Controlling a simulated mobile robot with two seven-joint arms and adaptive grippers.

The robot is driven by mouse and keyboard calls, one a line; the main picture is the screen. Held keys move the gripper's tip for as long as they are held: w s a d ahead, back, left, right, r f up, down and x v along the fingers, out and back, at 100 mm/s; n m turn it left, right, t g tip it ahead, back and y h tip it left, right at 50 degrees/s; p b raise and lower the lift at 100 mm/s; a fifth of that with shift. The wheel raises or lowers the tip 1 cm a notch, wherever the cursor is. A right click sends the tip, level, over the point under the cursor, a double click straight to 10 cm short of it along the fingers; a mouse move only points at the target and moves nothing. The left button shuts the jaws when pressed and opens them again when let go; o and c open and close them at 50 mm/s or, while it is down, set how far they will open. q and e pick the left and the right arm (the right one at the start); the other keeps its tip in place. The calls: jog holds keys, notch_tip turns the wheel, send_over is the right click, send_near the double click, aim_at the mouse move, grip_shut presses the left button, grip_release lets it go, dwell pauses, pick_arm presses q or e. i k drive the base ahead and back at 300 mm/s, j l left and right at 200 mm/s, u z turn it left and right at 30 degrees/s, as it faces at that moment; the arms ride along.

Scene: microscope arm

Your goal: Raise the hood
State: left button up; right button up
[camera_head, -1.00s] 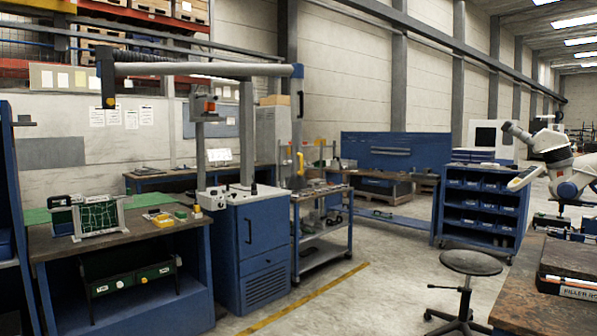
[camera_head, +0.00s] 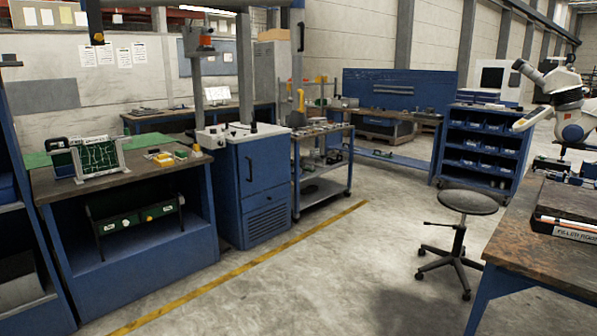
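No part is clearly recognisable as a hood. A horizontal grey beam (camera_head: 225,4) with blue ends crosses the top edge above a blue cabinet (camera_head: 250,190) and is mostly cut off. Its left blue end (camera_head: 94,18) hangs down with an orange knob at the bottom. A dark handle (camera_head: 300,36) hangs near its right end. Two grey posts stand on the cabinet top. A white microscope-like device (camera_head: 563,95) with angled tubes stands at the right edge, behind the near table. Neither of my grippers is in view.
A workbench (camera_head: 130,183) with a green-faced panel stands at left. A tool trolley (camera_head: 325,165) and a blue bin rack (camera_head: 485,145) stand farther back. A black stool (camera_head: 468,203) and a wooden-topped table (camera_head: 540,250) are at right. The middle floor (camera_head: 330,270) is clear.

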aim_at(297, 118)
jog(key=i+u, duration=0.1)
jog(key=i, duration=1.8)
jog(key=j, duration=0.05)
